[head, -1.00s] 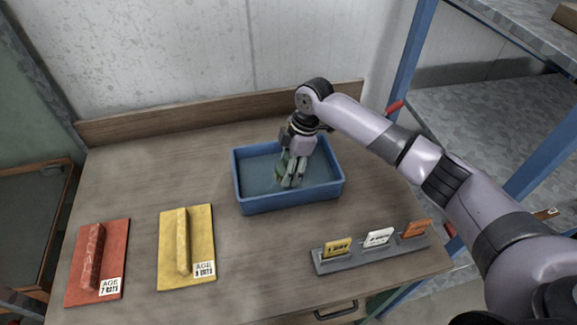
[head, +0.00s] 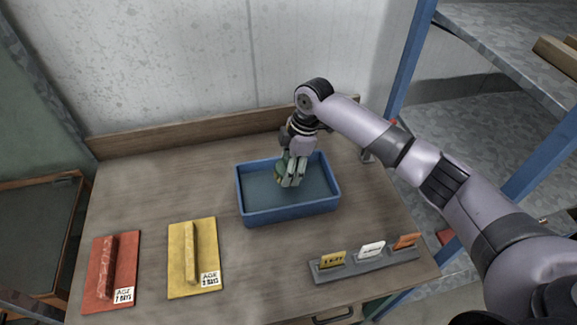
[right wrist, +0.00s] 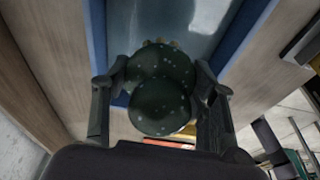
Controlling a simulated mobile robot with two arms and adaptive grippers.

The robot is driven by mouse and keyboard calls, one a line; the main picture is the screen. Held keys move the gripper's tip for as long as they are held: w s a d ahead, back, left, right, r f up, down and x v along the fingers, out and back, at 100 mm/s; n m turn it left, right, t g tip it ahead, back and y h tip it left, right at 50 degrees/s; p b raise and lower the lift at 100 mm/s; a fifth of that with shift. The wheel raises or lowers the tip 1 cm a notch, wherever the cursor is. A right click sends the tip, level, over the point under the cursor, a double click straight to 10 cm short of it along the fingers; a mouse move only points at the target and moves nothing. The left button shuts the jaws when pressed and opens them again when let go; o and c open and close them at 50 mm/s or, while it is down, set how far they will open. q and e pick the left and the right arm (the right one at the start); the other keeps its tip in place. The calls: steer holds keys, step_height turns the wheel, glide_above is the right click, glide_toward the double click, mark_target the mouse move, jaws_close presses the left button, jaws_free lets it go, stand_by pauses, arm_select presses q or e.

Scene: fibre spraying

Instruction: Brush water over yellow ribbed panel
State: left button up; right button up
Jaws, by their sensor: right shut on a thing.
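A yellow ribbed panel (head: 206,253) lies flat on the table, left of centre in the head view. It has one raised rib and a white label reading AGE. My right gripper (head: 291,180) is over the blue water tray (head: 289,215), shut on a dark green, speckled, rounded brush (right wrist: 162,95). Pale bristle-like tips show at its far end in the right wrist view. The fingers hide part of the brush in the head view, and I cannot tell whether it touches the water (head: 318,183). My left gripper is not in view.
A red ribbed panel (head: 100,285) lies left of the yellow one. A grey holder (head: 365,264) with yellow, white and orange tags stands at the front right. Bare tabletop lies between the tray and panels. Blue shelf posts (head: 545,155) stand at right.

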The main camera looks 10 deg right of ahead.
mark_target(287, 155)
steer(key=shift+a+p+v, duration=0.2)
steer(key=shift+p+v, duration=0.6)
steer(key=shift+v, duration=0.1)
steer(key=shift+a+p+v, duration=0.25)
steer(key=shift+p+v, duration=0.6)
steer(key=shift+v, duration=0.05)
steer(key=shift+a+p+v, duration=0.2)
steer(key=shift+p+v, duration=0.6)
steer(key=shift+v, duration=0.1)
steer(key=shift+r, duration=0.15)
steer(key=shift+a, duration=0.15)
